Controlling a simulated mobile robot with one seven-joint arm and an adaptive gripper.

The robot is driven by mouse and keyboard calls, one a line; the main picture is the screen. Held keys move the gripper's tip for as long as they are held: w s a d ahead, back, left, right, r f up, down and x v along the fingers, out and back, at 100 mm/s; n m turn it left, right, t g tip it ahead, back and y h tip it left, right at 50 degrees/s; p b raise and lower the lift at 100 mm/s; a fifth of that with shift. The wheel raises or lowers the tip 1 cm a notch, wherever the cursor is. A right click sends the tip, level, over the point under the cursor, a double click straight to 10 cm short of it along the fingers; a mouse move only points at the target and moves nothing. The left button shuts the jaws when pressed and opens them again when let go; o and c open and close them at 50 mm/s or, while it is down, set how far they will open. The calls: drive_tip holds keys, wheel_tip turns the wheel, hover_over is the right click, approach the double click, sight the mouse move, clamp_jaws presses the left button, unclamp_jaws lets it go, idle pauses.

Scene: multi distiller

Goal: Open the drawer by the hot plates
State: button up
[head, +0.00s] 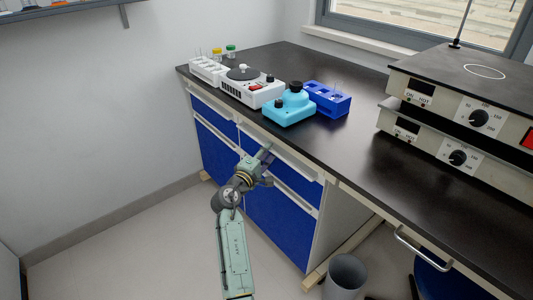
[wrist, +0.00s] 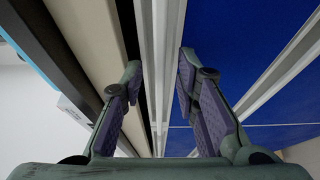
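The two hot plates (head: 465,141) are stacked on the dark bench at the right, with dials and small displays. A metal bar handle (head: 422,249) on a pale front shows below the bench edge under them. A blue drawer front (head: 297,180) with a pale strip along its top is left of that, under the teal device; it looks closed. My gripper (head: 264,157) is at this drawer's top strip. In the wrist view my gripper (wrist: 160,88) is open, its two purple-padded fingers on either side of the pale strip (wrist: 165,45). Whether they touch it I cannot tell.
On the bench stand a teal device (head: 289,107), a blue rack (head: 329,98), a white device (head: 250,88) and a white rack (head: 208,70). A grey bin (head: 345,275) stands on the floor at the lower right. The floor left of my arm is clear.

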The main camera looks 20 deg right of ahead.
drive_tip(key=shift+c, duration=0.3)
clamp_jaws()
idle(0.5)
